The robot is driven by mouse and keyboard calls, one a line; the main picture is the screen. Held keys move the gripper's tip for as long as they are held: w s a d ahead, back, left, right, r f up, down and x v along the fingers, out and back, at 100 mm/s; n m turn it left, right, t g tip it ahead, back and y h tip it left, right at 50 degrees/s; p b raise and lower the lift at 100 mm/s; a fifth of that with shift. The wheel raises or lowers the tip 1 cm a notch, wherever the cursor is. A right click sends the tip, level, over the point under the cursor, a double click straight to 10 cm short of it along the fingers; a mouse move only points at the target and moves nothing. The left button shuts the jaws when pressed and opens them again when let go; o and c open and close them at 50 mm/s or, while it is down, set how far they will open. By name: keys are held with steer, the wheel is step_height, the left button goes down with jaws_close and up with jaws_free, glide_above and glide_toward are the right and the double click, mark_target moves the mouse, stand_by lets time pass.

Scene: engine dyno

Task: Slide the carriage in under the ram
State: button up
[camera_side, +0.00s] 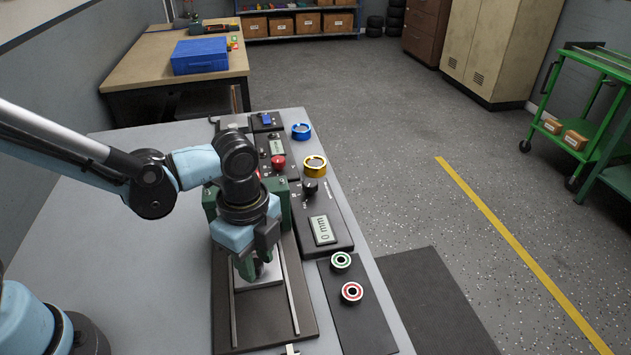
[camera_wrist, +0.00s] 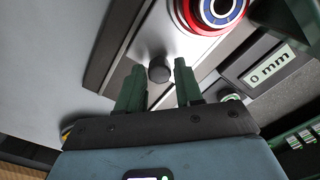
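The carriage, a pale metal plate (camera_side: 262,275), sits on a dark base (camera_side: 225,310) with two rails, mostly hidden by my gripper. In the wrist view the pale plate (camera_wrist: 165,35) carries a dark round knob (camera_wrist: 159,70). My gripper (camera_side: 257,265) points down over the carriage; in the wrist view its two green fingers (camera_wrist: 159,75) stand apart, one on each side of the knob, with gaps showing. A green press frame (camera_side: 283,197) stands behind my gripper. The ram itself is hidden in the side view.
A display reading 0 mm (camera_side: 323,230) is on a dark box right of the rails. A red-rimmed round part (camera_wrist: 220,10) shows near the plate. The grey bench (camera_side: 140,290) is clear at left.

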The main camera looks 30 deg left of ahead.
steer(key=shift+o, duration=1.3)
step_height(320, 180, up, 12)
steer(key=shift+f+m, duration=3)
steer(key=shift+m, duration=0.6)
steer(key=shift+f+m, duration=3)
steer(key=shift+m, duration=0.6)
steer(key=shift+c, duration=0.5)
